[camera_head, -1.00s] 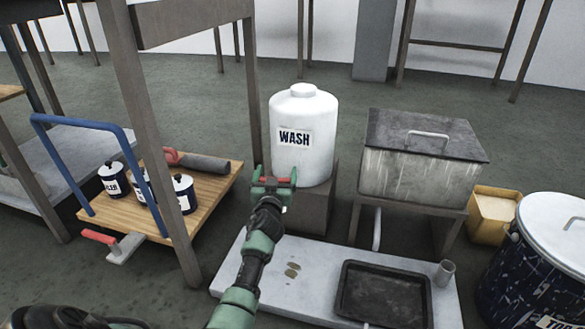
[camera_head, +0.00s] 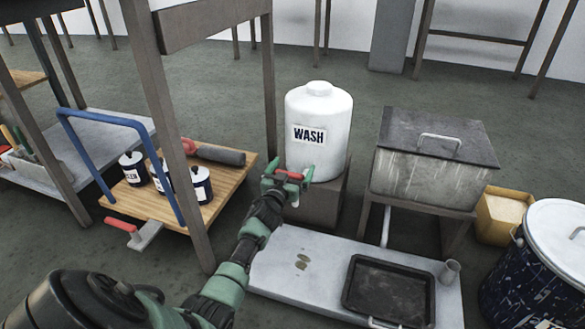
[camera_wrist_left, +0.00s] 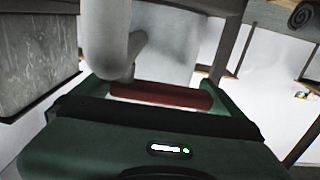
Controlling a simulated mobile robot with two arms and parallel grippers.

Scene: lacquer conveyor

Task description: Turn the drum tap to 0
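The white wash drum (camera_head: 318,150) stands on a dark block, its label reading WASH. Its tap has a red lever (camera_head: 290,174) and a pale spout (camera_head: 295,200) low on the drum's front. My left gripper (camera_head: 287,180) is at the tap. In the left wrist view, the red lever (camera_wrist_left: 160,95) lies lengthwise between the widely spaced green fingers; I cannot tell whether they touch its ends. The grey spout (camera_wrist_left: 118,50) rises beyond it there. No number marks on the tap are readable. My right gripper is in neither view.
A grey lidded tank (camera_head: 432,165) stands right of the drum. A pale slab (camera_head: 285,270) with a black tray (camera_head: 390,290) lies in front. A blue-handled cart (camera_head: 235,170) with cans and a steel table leg (camera_head: 165,130) stand left of my arm.

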